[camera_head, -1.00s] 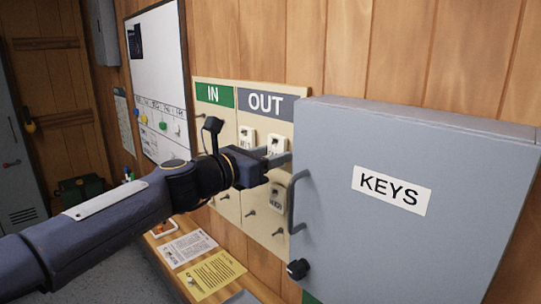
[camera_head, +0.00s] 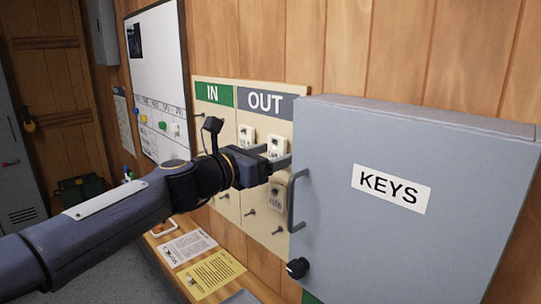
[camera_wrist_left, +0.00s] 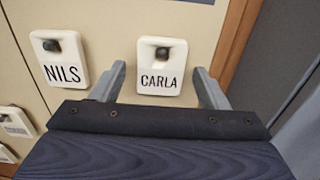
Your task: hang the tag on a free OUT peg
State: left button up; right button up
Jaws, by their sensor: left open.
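The IN/OUT board hangs on the wall; its OUT side (camera_head: 265,101) is under a grey header. White name tags hang on OUT pegs: one reads NILS (camera_wrist_left: 62,60), one reads CARLA (camera_wrist_left: 161,67). My left gripper (camera_head: 284,167) is open at the OUT side. In the left wrist view its fingers stand on either side of the lower part of the CARLA tag, with nothing gripped. Another tag (camera_head: 278,196) hangs lower, partly behind the gripper. Bare OUT pegs show low on the board, one at left (camera_head: 250,213) and one at right (camera_head: 278,231). My right gripper is out of view.
A grey KEYS cabinet (camera_head: 420,150) with a handle (camera_head: 293,205) juts out close to the right of the board and gripper. A shelf below holds a white paper (camera_head: 188,247) and a yellow sheet (camera_head: 213,274). A whiteboard (camera_head: 160,65) hangs further left.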

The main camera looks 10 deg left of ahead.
pick_arm(q)
jog(key=b+v, duration=0.1)
jog(key=v, duration=0.6)
jog(key=s+a+f+m+g+y, duration=0.3)
jog(key=s+f+m+g, duration=0.1)
jog(key=s+f+m, duration=0.9)
jog(key=s+a+f+m+g+y, duration=0.3)
jog(key=s+f+m+g+y, duration=0.1)
jog(key=s+f+m, duration=0.9)
notch_tip(320, 180, down, 5)
jog(key=shift+s+a+r+m+g, duration=0.1)
jog(key=shift+s+a+m+g, duration=0.25)
jog(key=shift+s, duration=0.75)
